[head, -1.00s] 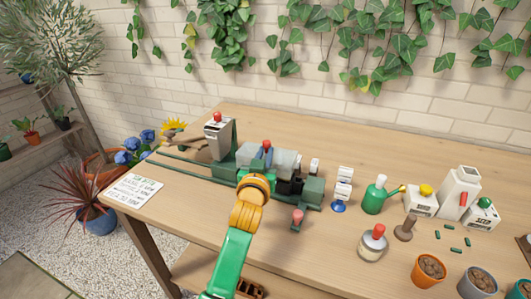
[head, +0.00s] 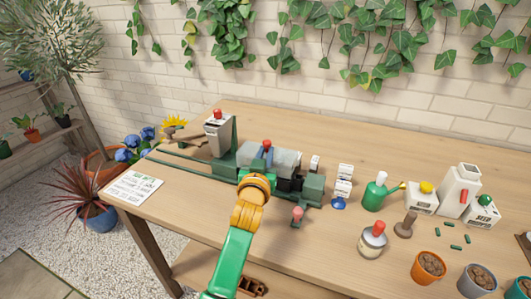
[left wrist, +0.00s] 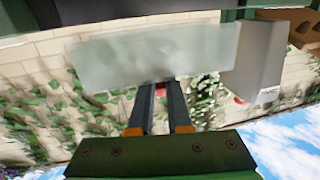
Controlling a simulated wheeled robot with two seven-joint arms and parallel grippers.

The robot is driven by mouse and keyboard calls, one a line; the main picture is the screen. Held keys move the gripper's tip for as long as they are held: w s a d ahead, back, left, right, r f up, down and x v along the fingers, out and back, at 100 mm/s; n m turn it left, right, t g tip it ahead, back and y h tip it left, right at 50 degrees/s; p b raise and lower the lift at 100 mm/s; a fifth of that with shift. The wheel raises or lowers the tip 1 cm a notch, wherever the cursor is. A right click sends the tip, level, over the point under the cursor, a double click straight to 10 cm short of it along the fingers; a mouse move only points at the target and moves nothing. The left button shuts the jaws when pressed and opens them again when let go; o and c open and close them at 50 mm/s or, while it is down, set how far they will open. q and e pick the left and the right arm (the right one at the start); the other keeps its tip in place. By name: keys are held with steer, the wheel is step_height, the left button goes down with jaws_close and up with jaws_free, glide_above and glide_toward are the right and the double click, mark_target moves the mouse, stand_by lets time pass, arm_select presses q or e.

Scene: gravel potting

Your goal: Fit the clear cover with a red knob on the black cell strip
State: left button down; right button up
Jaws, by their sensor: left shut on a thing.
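The clear cover (head: 287,160) is a frosted, see-through box over the green bench fixture (head: 313,190). Its red knob (head: 267,143) shows at the top. My left gripper (head: 266,154) is shut on the knob. In the left wrist view the cover (left wrist: 150,55) spans the picture above my left fingers (left wrist: 160,100), and a bit of the red knob shows between their tips. The black cell strip (head: 290,186) shows in part below the cover; my wrist and the cover hide the rest. I cannot tell whether the cover touches the strip. My right gripper is not in view.
A grey hopper with a red knob (head: 217,128) stands on the fixture's left. A paper card (head: 134,187) lies at the left.

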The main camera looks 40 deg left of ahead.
arm_select(q)
steer(key=shift+f, duration=0.4)
steer(key=shift+f+b, duration=0.35)
steer(key=shift+f, duration=0.05)
steer(key=shift+f, duration=0.1)
stand_by(0.5)
steer(key=shift+c, duration=1.9)
jaws_free()
